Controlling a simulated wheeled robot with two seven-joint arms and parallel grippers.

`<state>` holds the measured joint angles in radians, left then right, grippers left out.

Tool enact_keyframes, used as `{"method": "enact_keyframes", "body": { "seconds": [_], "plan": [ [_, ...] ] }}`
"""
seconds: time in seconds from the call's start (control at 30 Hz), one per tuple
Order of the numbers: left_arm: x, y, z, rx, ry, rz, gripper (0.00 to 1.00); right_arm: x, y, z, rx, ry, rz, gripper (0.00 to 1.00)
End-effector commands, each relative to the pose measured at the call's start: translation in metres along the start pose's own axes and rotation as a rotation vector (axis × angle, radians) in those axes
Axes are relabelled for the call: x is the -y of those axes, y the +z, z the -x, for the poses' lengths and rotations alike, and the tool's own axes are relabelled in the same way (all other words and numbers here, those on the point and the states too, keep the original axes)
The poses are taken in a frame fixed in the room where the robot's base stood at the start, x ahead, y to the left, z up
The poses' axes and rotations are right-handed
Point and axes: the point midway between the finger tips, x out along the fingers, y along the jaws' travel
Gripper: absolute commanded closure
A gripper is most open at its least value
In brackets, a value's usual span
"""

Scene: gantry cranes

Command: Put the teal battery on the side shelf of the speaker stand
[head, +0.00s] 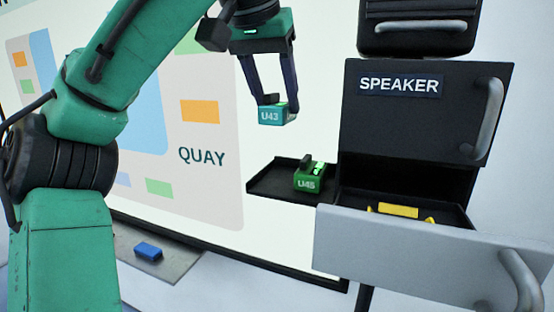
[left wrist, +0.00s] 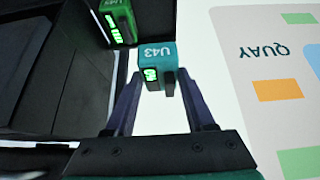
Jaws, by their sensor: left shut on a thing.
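The teal battery (head: 271,116), marked U43, is held in my left gripper (head: 272,100). It hangs in the air above and a little left of the side shelf (head: 262,180), apart from it. In the left wrist view the teal battery (left wrist: 153,60) sits between the two fingertips. The side shelf is a dark shallow tray on the left of the speaker stand (head: 352,110). A green battery (head: 309,178), marked U45, stands on the shelf's right part; it also shows in the left wrist view (left wrist: 118,25). My right gripper is in neither view.
The stand's lower drawer (head: 420,260) is pulled out, with yellow things (head: 398,210) in it. The door marked SPEAKER (head: 400,85) has a grey handle. A whiteboard (head: 215,150) stands behind. A blue block (head: 148,251) lies on a grey ledge. The shelf's left part is bare.

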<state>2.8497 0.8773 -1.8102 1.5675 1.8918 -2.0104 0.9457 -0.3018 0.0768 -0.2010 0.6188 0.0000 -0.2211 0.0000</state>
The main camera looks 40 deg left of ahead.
Motion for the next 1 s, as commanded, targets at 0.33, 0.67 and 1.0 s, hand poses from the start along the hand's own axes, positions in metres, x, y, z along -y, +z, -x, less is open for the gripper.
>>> {"method": "enact_keyframes", "body": {
  "seconds": [0.33, 0.67, 1.0],
  "plan": [
    [0.001, 0.041, -0.064, 0.003, -0.001, 0.0, 1.0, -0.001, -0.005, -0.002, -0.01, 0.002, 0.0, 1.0],
    [0.0, 0.055, -0.085, -0.001, -0.002, -0.001, 1.0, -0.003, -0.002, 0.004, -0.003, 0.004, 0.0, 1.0],
    [0.0, 0.055, -0.086, 0.001, -0.002, -0.002, 0.33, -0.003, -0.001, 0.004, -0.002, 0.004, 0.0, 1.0]
  ]
}}
